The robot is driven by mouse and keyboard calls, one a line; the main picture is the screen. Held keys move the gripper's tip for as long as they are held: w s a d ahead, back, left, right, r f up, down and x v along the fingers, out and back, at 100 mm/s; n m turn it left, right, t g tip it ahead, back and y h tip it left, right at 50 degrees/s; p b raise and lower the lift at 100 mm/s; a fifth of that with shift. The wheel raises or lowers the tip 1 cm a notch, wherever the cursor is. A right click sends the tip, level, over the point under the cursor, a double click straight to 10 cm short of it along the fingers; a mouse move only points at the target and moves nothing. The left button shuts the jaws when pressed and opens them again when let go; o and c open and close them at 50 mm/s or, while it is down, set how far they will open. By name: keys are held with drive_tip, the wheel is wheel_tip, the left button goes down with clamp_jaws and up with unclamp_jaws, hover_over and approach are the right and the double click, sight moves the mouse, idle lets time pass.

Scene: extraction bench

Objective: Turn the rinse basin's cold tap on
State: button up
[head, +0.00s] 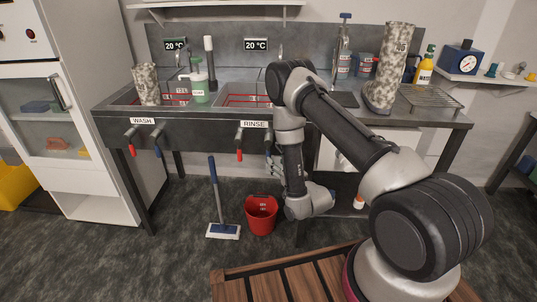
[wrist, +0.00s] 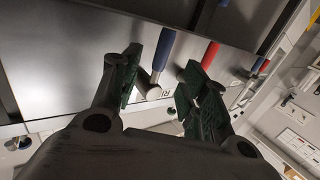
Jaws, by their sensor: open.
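The rinse basin (head: 245,98) is the right-hand sink, with a RINSE label (head: 254,124) on its front. Its cold tap has a blue lever (wrist: 163,50) and a grey body (wrist: 147,84), seen close in the wrist view. In the head view my arm and gripper partly hide this tap. The rinse red lever (head: 239,152) hangs down to its left; it also shows in the wrist view (wrist: 210,55). My gripper (head: 275,165) is at the bench front by the blue lever. In the wrist view its open fingers (wrist: 160,72) are on either side of the lever; contact cannot be told.
The wash basin's red (head: 131,148) and blue (head: 157,147) levers are further left. A red bucket (head: 261,214) and a mop (head: 220,205) stand on the floor below. A patterned boot (head: 388,75) and a wire rack (head: 430,97) are on the bench at right.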

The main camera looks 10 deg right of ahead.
sight(270, 155)
drive_tip(key=x, duration=0.7)
drive_tip(key=shift+w+a+r, duration=0.1)
drive_tip(key=shift+w+r, duration=0.1)
drive_tip(key=shift+w, duration=0.05)
drive_tip(key=shift+c, duration=0.2)
clamp_jaws()
